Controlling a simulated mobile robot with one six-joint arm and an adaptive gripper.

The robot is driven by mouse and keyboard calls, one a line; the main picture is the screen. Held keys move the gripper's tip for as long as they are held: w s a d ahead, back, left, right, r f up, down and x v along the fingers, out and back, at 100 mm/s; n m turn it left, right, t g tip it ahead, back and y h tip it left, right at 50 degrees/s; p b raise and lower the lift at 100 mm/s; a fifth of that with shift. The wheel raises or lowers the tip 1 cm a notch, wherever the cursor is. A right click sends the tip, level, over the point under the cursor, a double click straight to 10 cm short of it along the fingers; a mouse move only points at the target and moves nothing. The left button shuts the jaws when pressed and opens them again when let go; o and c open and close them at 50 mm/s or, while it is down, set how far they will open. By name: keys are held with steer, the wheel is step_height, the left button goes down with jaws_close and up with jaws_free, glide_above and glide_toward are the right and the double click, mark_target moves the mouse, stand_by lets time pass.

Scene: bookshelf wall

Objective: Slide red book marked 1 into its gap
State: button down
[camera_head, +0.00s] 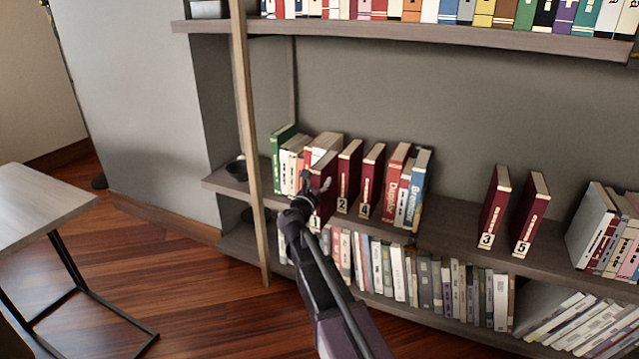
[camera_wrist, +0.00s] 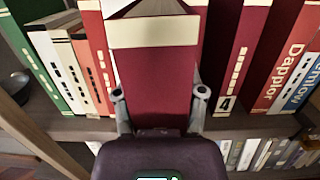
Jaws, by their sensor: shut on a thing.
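My gripper (camera_head: 315,187) is shut on a red book (camera_head: 323,204) at the left part of the middle shelf. In the wrist view the fingers (camera_wrist: 160,103) press on both sides of this red book (camera_wrist: 155,75), which has a cream band near its top. Red books 3 (camera_head: 493,208) and 5 (camera_head: 530,215) stand farther right.
A green book (camera_head: 281,155) and pale books stand left of the held book. Leaning books, including a blue one (camera_head: 419,190), stand right of book 4. Bare shelf (camera_head: 452,222) lies between them and book 3. A wooden post (camera_head: 247,130) rises at left.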

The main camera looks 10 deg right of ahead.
steer(key=shift+x, duration=1.45)
stand_by(0.7)
steer(key=shift+f+x, duration=0.15)
steer(key=shift+x, duration=0.55)
steer(key=shift+f+x, duration=0.2)
steer(key=shift+x, duration=0.55)
steer(key=shift+f, duration=0.2)
stand_by(0.7)
steer(key=shift+c, duration=0.5)
jaws_free()
